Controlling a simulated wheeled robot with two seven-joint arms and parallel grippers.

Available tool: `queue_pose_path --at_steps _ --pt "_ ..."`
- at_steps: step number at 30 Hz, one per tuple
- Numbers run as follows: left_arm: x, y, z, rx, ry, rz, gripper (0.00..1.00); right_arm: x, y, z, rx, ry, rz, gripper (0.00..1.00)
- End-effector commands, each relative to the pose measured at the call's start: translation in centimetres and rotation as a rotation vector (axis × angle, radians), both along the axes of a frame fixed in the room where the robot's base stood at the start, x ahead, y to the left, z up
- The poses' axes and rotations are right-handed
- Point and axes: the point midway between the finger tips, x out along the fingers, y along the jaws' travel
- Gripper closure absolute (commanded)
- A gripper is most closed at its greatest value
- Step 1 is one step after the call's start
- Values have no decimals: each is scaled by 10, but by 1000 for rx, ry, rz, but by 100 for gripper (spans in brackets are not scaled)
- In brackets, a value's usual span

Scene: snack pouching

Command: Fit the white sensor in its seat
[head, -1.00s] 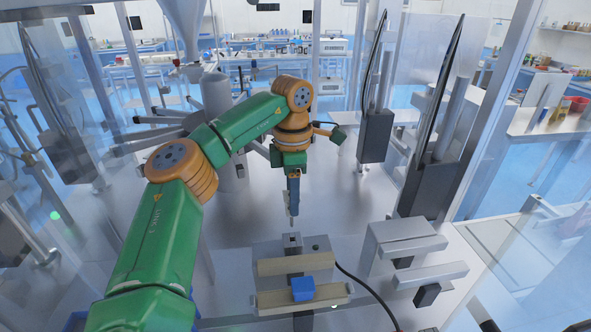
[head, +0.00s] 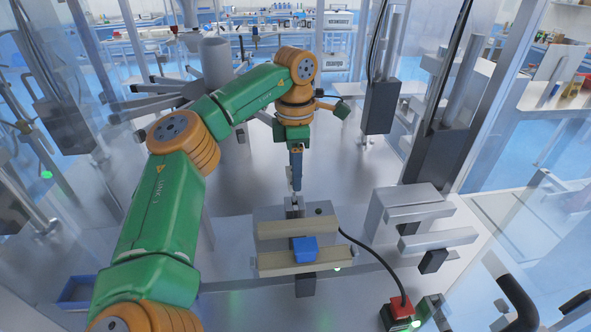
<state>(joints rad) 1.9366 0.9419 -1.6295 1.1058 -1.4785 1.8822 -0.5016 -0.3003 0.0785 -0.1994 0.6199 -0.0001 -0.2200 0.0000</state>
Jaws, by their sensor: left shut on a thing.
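My left gripper (head: 296,188) points straight down above the back of a grey fixture. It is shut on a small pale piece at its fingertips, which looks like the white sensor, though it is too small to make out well. Just under the fingertips, a small upright metal block (head: 293,207) stands at the fixture's back edge and looks like the seat. I cannot tell whether the piece touches it. My right gripper is not in view.
The fixture carries two beige bars (head: 300,228) and a blue block (head: 305,249). A grey stepped bracket (head: 412,213) stands to the right. A black cable runs to a red-topped box (head: 399,306). A blue tray (head: 77,290) lies at lower left.

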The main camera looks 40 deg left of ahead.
Motion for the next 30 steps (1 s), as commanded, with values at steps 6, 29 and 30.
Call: queue_pose_path --at_steps 6,29,30 --pt "0 0 0 0 0 0 100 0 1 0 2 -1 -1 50" --pt "1 0 0 0 0 0 100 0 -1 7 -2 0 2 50" --pt "1 0 -1 0 0 0 100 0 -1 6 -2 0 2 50"
